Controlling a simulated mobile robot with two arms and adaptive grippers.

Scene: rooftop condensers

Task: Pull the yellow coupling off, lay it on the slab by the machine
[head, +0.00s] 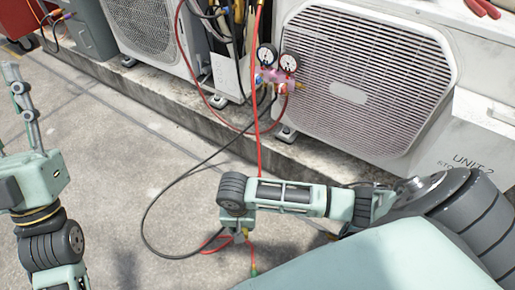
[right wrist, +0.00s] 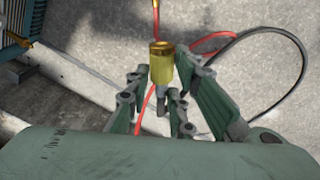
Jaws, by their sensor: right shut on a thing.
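The yellow coupling (right wrist: 162,66) is a short yellow cylinder with a brassy end, held between the fingers of my right gripper (right wrist: 163,82) in the right wrist view. A red hose runs from it. In the head view my right gripper (head: 240,238) points down over the paving, and only a speck of yellow shows at its fingers.
A gauge manifold (head: 278,72) with two dials hangs before the machine. Red hoses (head: 257,135) and a black hose (head: 146,205) loop down across the paving. A green fitting (head: 253,270) shows at a hose end. A second condenser (head: 150,35) stands farther left. The left paving is clear.

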